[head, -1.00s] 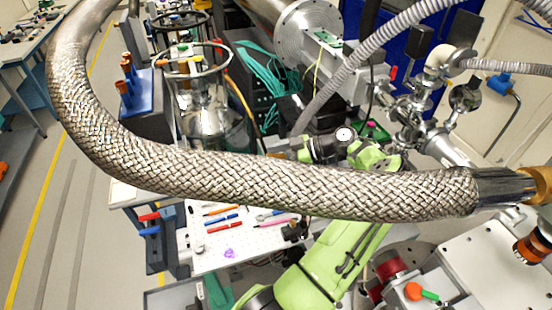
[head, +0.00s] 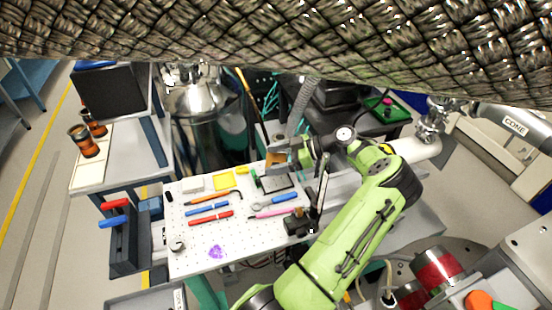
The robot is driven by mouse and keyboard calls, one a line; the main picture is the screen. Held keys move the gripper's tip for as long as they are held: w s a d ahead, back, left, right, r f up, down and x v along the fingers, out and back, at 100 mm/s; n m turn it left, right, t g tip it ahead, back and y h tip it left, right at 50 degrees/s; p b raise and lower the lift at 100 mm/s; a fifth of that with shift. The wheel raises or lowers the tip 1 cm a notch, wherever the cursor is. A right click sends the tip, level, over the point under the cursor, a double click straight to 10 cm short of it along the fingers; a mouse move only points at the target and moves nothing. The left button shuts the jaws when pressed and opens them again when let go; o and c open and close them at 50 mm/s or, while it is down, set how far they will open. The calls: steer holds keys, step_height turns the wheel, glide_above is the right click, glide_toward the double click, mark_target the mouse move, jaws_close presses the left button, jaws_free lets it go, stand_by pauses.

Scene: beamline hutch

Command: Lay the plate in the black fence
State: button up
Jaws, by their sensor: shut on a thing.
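My gripper (head: 282,158) is at the back of the white perforated board, at the end of my green arm. It is shut on a small copper-brown and grey piece (head: 277,157), apparently the plate; its outline is partly hidden by the fingers. The black fence (head: 264,187) looks like a low, dark rectangular frame lying on the board, just in front of and below my gripper. The held piece appears above and behind it, apart from it. The height between them is hard to tell.
A braided metal hose (head: 300,40) crosses the top of the view. A steel vessel (head: 193,95) stands behind the board.

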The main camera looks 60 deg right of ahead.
mark_target(276, 183)
steer(key=shift+f+b, duration=2.35)
steer(key=shift+f, duration=1.1)
steer(key=shift+f, duration=0.25)
steer(key=o, duration=1.3)
step_height(276, 183, up, 10)
steer(key=shift+r+p, duration=0.1)
steer(key=shift+p, duration=1.15)
